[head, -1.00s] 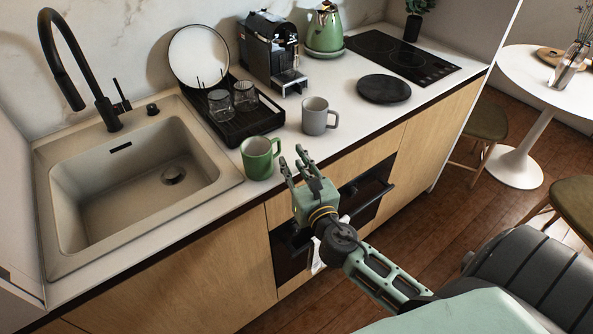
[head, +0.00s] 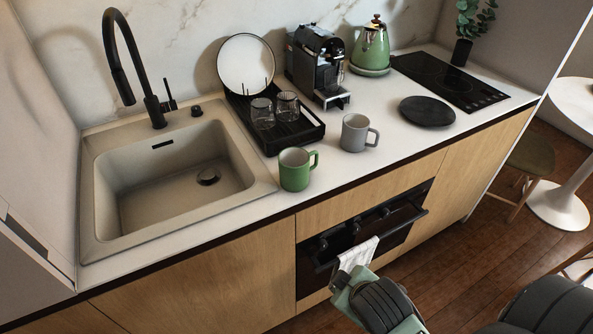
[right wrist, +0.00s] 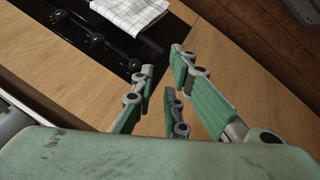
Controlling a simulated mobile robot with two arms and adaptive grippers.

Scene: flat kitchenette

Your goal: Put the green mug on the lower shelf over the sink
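The green mug (head: 295,172) stands upright on the counter (head: 238,222), right of the sink (head: 130,215) and in front of the black drying rack. Its handle points right. My right gripper (right wrist: 164,72) shows in the right wrist view with its fingers spread and nothing between them. It is away from the mug, low in front of the cabinet fronts and the oven. In the head view only part of my right arm shows at the bottom edge. My left gripper is in no frame. No shelf over the sink is in view.
A grey mug (head: 354,134) stands right of the green one. The drying rack (head: 290,137) holds two glasses and a plate. A black tap (head: 148,80) rises behind the sink. A towel (head: 357,256) hangs on the oven (head: 318,272). A grey side panel (head: 35,140) bounds the left.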

